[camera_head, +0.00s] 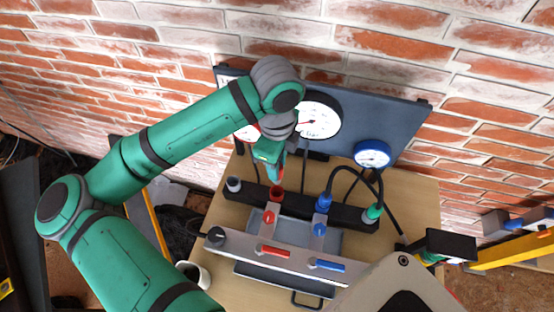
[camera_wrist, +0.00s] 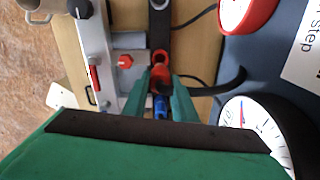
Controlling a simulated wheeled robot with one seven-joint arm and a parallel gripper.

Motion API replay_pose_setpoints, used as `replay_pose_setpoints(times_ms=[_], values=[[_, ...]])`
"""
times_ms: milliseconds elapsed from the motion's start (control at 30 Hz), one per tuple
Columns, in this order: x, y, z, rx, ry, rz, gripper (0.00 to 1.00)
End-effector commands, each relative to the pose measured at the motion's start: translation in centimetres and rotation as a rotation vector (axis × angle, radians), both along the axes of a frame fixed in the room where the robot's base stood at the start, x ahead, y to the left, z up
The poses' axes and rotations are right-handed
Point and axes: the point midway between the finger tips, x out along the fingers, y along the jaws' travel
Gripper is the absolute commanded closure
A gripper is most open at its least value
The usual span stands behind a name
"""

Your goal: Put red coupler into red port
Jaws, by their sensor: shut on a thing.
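My gripper (camera_head: 275,174) is green and points down over the black bar (camera_head: 300,207) on the wooden bench. It is shut on the red coupler, which shows between the fingertips in the wrist view (camera_wrist: 160,74). In the head view a red ring-like port (camera_head: 276,193) stands on the black bar directly below my fingertips. The fingers hide part of the coupler. I cannot tell whether the coupler touches the port or is inside it.
A blue coupler (camera_head: 323,202) and a green one (camera_head: 372,212) sit on the bar, joined by a looping black hose (camera_head: 352,172). A grey port (camera_head: 233,184) is at the left. A grey panel with gauges (camera_head: 373,154) stands behind. Red (camera_head: 274,250) and blue (camera_head: 327,265) levers are in front.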

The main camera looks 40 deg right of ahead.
Motion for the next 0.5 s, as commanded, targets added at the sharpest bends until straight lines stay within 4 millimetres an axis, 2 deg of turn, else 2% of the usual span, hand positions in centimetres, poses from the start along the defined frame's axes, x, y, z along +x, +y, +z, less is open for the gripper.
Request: replay_pose_setpoints(times_ms=[500], values=[[0.0,0.0,-2.7,-0.001,0.000,0.001,0.98]])
